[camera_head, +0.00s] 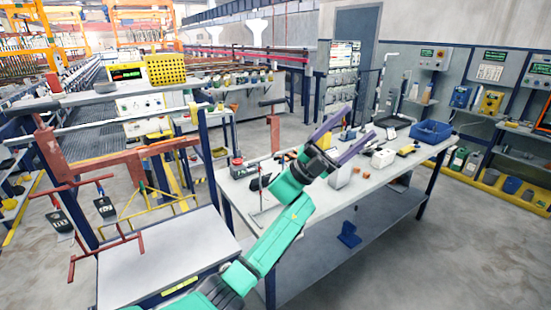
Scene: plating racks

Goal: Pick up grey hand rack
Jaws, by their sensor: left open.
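My left gripper (361,124) is at the end of a teal arm that comes up from the bottom of the view. Its two purple fingers are spread apart and point up and to the right, with nothing between them. In the picture it lies over the middle of the long work table (335,213). A thin grey piece with an upright stem (262,205), which looks like the grey hand rack, stands near the table's left end, left of my gripper and apart from it. My forearm passes close to it in the picture. My right gripper is not in view.
A blue bin (431,131) and a white box (383,158) are on the table. A reddish-brown frame (110,165) and a yellow wire rack (150,213) are at the left, by a white-topped cabinet (165,262). The floor at the right (440,250) is clear.

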